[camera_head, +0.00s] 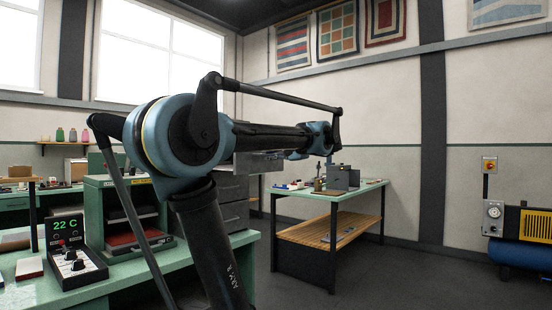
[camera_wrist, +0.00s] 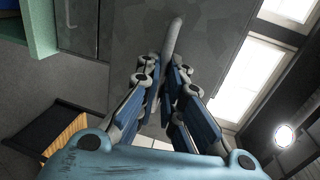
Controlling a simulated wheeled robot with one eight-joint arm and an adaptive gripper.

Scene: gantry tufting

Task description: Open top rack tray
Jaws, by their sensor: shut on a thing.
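A grey rack with several drawers (camera_head: 234,204) stands behind my arm in the head view, partly hidden by it. A grey metal piece (camera_head: 262,164) juts out to the right at the rack's top, just under my forearm; it looks like the top tray, partly drawn out. In the wrist view, a pale curved bar handle (camera_wrist: 173,38) runs along a grey mottled metal face (camera_wrist: 218,48). My gripper (camera_wrist: 165,92) is shut on the handle's near end, with its blue fingers close together.
A green bench (camera_head: 130,285) with a control box reading 22 C (camera_head: 72,249) and a green press (camera_head: 124,215) stands at the left. A green-topped table (camera_head: 352,192) with small items stands beyond the rack. A blue tank (camera_head: 520,254) is at far right. Floor between is clear.

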